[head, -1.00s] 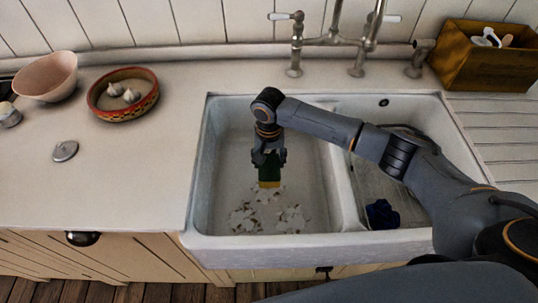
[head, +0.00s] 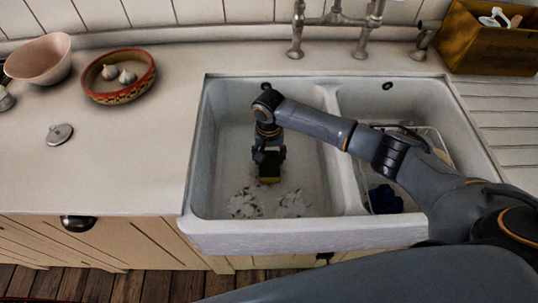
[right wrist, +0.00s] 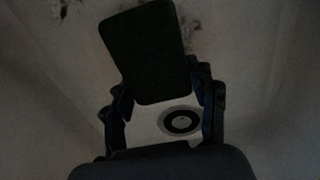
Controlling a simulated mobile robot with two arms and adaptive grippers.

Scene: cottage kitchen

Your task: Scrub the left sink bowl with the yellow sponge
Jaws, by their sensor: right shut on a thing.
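The white double sink has a left bowl (head: 225,150) with pale flakes (head: 270,204) scattered on its floor toward the front. My right gripper (head: 269,168) reaches down inside the left bowl, shut on the yellow sponge (head: 270,180), which shows a dark green side and a yellow edge. In the right wrist view the sponge (right wrist: 145,50) sits tilted between the fingers, its dark face showing, with a few flakes beyond it. The sponge is just behind the flakes in the head view; whether it touches the bowl floor I cannot tell. My left gripper is not in view.
The divider and the right bowl (head: 432,205), with a rack and a dark blue cloth (head: 385,199), lie under my right arm. The faucet (head: 335,22) stands behind. A garlic bowl (head: 120,92), a pink bowl (head: 38,60) and a metal stopper (head: 60,134) are on the left counter.

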